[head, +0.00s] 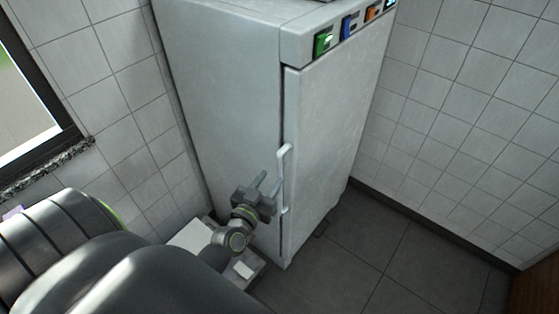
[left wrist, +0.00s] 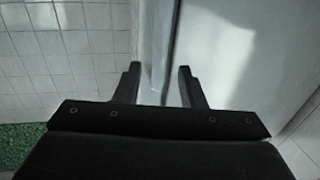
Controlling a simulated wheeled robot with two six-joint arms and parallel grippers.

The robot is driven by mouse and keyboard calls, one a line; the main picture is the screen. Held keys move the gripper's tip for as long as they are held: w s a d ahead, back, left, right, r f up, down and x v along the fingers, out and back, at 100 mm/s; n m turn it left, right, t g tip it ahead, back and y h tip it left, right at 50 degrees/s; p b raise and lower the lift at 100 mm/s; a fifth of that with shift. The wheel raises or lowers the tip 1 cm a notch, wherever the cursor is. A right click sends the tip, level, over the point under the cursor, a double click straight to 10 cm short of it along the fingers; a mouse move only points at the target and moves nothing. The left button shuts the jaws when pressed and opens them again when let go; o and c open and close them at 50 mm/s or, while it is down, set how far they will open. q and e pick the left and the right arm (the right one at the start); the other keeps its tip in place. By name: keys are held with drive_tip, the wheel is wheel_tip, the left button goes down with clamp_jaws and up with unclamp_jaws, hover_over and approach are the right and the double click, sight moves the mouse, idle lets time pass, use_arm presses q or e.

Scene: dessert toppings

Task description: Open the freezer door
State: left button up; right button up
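The white freezer (head: 225,90) stands against the tiled wall in the head view. Its door (head: 335,125) looks closed, with a dark seam along its left edge. A pale vertical bar handle (head: 284,165) is fixed near that edge. My left gripper (head: 268,182) is at the lower part of the handle, its fingers pointing toward the freezer. In the left wrist view the left gripper (left wrist: 158,82) is open, with a pale upright strip (left wrist: 157,50) between its fingers. I cannot tell whether the fingers touch it. My right gripper is not in view.
A row of coloured switches (head: 350,27) sits above the door. The dark tiled floor (head: 380,255) in front and to the right is clear. A tiled wall (head: 465,120) stands to the right. A window (head: 30,110) with a stone sill is at the left.

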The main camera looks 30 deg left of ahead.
sight(278, 169)
use_arm(q)
drive_tip(key=w, duration=0.6)
drive_tip(key=shift+w+a+p, duration=0.25)
drive_tip(key=shift+a+p, duration=0.05)
drive_tip(key=shift+a, duration=0.1)
clamp_jaws()
